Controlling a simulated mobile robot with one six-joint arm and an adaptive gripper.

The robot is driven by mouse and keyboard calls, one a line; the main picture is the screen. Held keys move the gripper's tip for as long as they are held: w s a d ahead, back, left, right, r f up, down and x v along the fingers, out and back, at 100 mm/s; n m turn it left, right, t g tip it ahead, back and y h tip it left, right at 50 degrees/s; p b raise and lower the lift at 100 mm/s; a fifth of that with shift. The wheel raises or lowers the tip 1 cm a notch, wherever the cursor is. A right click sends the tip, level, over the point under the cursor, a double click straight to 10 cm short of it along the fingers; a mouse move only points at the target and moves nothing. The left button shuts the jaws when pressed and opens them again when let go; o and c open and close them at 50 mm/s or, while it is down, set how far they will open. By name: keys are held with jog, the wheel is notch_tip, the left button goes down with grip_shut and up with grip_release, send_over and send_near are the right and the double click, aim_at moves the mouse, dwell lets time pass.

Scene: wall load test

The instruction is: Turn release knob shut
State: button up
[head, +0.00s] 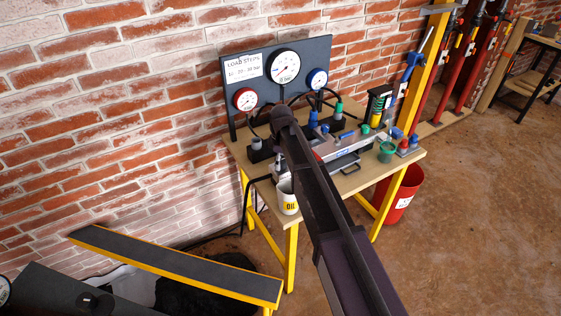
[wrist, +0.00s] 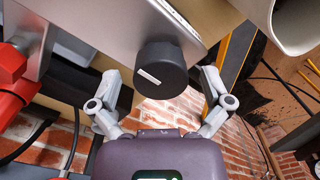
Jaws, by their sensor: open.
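The release knob (wrist: 162,70) is a black round knob with a short white mark, on the end of a grey metal body (wrist: 128,28) in the wrist view. My gripper (wrist: 160,76) is open, with one finger on each side of the knob. Gaps show between both fingers and the knob, so it is not gripped. In the head view my arm reaches over the workbench, and it hides the knob and my fingertips. The grey hand pump (head: 343,142) on the bench shows partly to the right of my arm.
The workbench (head: 392,172) carries a white oil mug (head: 287,198), a green cup (head: 387,152) and small fittings. A gauge panel (head: 237,74) stands behind, against the brick wall. A red bucket (head: 408,190) stands at the bench's right. Open floor lies right and front.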

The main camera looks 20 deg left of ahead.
jog(key=shift+c, duration=0.2)
jog(key=c, duration=1.1)
jog(key=shift+m, duration=0.5)
jog(key=m, duration=0.2)
jog(key=shift+m, duration=0.4)
jog(key=m, duration=0.4)
jog(key=shift+m, duration=0.3)
jog(key=m, duration=0.9)
jog(key=shift+m, duration=0.3)
